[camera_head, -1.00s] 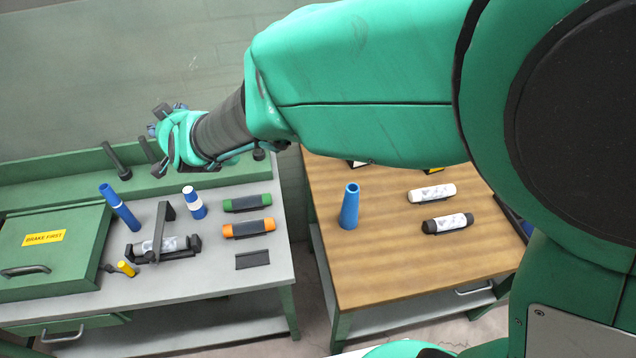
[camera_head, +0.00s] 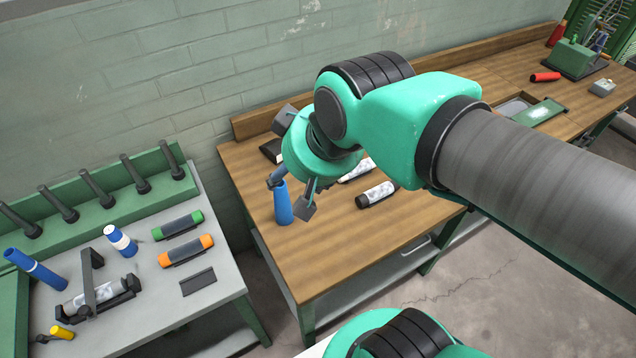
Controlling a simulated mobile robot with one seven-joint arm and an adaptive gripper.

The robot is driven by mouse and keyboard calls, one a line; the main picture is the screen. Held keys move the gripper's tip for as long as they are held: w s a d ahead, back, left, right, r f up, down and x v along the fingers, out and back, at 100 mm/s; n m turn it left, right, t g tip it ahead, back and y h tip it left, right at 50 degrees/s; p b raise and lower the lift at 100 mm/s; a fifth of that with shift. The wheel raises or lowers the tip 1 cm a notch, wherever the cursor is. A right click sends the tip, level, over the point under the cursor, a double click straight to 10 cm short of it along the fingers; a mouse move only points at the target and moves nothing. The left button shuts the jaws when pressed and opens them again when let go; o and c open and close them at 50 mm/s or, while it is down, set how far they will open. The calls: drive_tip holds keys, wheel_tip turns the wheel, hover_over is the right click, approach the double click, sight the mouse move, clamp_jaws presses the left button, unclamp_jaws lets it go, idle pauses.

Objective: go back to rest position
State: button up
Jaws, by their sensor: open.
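My gripper (camera_head: 291,195) hangs from my green arm above the left part of the wooden table (camera_head: 330,262). Its jaws are apart, with nothing seen held between them. My wrist partly covers a white-labelled cylinder (camera_head: 357,171) lying on the table. A black-ended one (camera_head: 376,194) lies in front of it, right of my gripper.
The grey bench (camera_head: 217,288) at left carries a green-capped cylinder (camera_head: 178,226), an orange-capped one (camera_head: 186,250), a blue-and-white one (camera_head: 121,241) and a black clamp fixture (camera_head: 100,292). A wall stands behind. The wooden table's front is clear. Another workbench (camera_head: 480,78) extends right.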

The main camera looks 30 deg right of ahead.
drive_tip(key=shift+m+g+h, duration=0.3)
drive_tip(key=shift+g+h, duration=0.1)
drive_tip(key=s+d, duration=0.2)
drive_tip(key=s+f, duration=0.1)
drive_tip(key=s, duration=0.1)
drive_tip(key=shift+s+d, duration=0.1)
drive_tip(key=shift+d, duration=0.3)
idle(0.5)
